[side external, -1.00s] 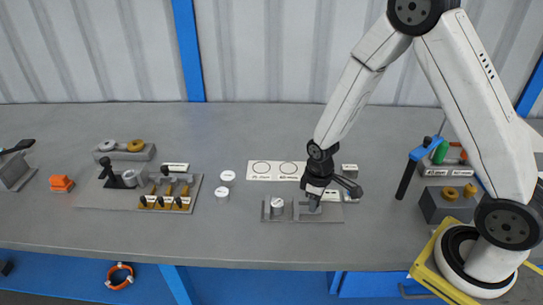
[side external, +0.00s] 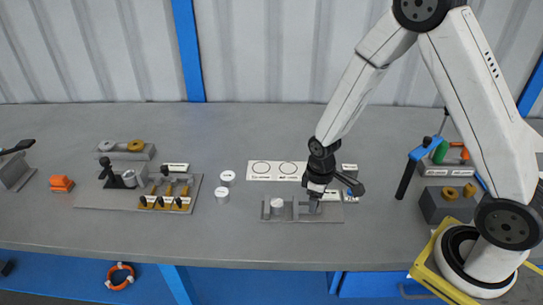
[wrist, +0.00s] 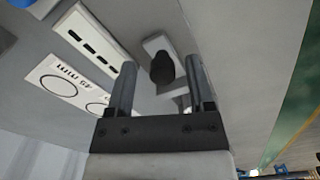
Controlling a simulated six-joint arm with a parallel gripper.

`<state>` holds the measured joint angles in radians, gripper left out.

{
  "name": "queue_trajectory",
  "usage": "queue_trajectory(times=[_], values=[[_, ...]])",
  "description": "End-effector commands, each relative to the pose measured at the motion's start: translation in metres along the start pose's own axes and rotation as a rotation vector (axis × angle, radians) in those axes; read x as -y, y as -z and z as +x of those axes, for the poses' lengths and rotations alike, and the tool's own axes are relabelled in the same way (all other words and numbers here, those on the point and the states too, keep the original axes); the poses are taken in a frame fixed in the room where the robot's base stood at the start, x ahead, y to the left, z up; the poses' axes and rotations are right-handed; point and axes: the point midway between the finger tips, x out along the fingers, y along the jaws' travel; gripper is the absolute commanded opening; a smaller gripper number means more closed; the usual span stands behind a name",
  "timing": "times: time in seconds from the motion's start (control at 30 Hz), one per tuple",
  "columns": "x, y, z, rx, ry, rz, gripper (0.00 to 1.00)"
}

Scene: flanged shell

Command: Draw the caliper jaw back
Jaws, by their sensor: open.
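The caliper (side external: 329,216) is a grey flat base with upright jaws, near the front of the bench in the side view. My gripper (side external: 315,206) points down over the right part of the caliper. In the wrist view my gripper (wrist: 162,82) is open, its two fingers apart on either side of a dark round knob (wrist: 162,68) on a grey block. Whether a finger touches the knob cannot be told.
A white card with two circles (side external: 276,171) lies behind the caliper. Two white cylinders (side external: 224,186) stand to its left, then a grey fixture plate (side external: 90,196) with several pegs. A blue-handled tool stand (side external: 410,170) and grey blocks (side external: 445,208) are at right.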

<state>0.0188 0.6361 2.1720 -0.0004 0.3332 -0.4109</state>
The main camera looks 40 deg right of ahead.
Motion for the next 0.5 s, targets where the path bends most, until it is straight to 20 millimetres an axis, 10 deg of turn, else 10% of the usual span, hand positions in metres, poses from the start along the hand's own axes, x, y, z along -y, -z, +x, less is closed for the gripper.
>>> queue_trajectory(times=[0.5], values=[[-0.001, 0.000, -0.051, -0.002, -0.001, 0.000, 0.68]])
